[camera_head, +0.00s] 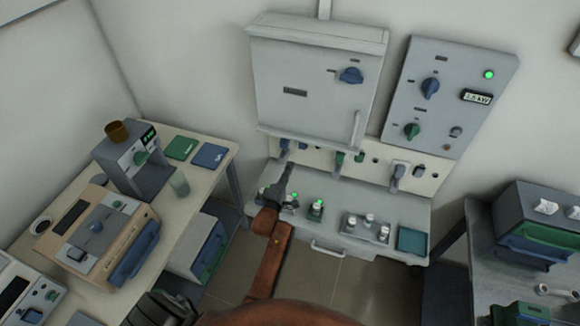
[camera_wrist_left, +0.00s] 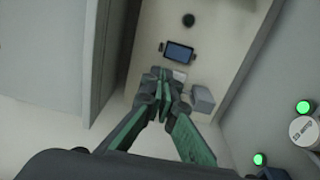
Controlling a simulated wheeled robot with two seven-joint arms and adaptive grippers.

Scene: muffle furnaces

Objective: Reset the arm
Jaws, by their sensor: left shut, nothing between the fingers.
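My left arm reaches up from the bottom middle of the head view, and its dark left gripper (camera_head: 287,167) is over the left part of the grey bench (camera_head: 345,197), below the wall cabinet (camera_head: 310,85). In the left wrist view the left gripper (camera_wrist_left: 164,76) has its two green-padded fingers together at the tips, with nothing between them. The gap between the fingertips and the panel behind cannot be judged. My right gripper is in neither view.
A bottle tray (camera_head: 366,230) is further right. A control panel (camera_head: 450,95) hangs at right. Side tables hold a beige furnace (camera_head: 97,228) at left and a dark blue-green unit (camera_head: 540,228) at right.

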